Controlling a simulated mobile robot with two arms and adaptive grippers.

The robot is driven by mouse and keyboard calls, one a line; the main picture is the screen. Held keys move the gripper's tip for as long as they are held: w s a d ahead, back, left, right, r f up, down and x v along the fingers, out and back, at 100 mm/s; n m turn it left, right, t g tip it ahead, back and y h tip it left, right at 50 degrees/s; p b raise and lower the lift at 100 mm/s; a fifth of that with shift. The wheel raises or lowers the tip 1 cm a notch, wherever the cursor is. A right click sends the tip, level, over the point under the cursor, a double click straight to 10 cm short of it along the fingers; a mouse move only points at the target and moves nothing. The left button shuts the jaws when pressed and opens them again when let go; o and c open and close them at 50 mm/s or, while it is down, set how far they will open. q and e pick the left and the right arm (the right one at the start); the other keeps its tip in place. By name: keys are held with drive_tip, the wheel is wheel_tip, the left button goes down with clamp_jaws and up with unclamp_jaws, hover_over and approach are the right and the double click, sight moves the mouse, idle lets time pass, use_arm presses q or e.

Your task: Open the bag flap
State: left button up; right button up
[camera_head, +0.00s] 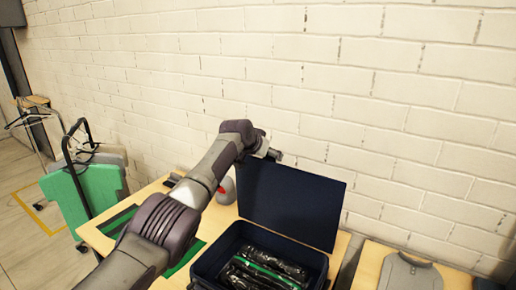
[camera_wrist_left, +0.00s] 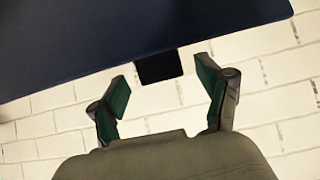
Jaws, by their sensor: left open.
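The dark navy bag (camera_head: 322,262) sits on the wooden table with its top open. Its flap (camera_head: 295,203) stands raised at the back, near the wall. Dark, glossy packed items with a green strip (camera_head: 265,268) lie inside. My left arm reaches in from the left, and its gripper (camera_head: 272,154) is at the flap's upper left corner. In the left wrist view the gripper (camera_wrist_left: 163,76) is open. A black tab (camera_wrist_left: 160,67) on the flap's edge (camera_wrist_left: 130,40) shows between the fingertips, and I cannot tell whether they touch it. My right gripper is out of view.
A white brick wall (camera_head: 400,90) rises close behind the flap. A grey folded garment (camera_head: 409,272) lies on a wooden surface at right. A rack with a green garment (camera_head: 85,198) stands at left. A rounded grey object with a red spot (camera_head: 227,192) is behind my arm.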

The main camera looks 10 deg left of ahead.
use_arm(q)
drive_tip(key=v, duration=1.1)
drive_tip(key=shift+s+r, duration=0.2)
drive_tip(key=shift+s, duration=0.05)
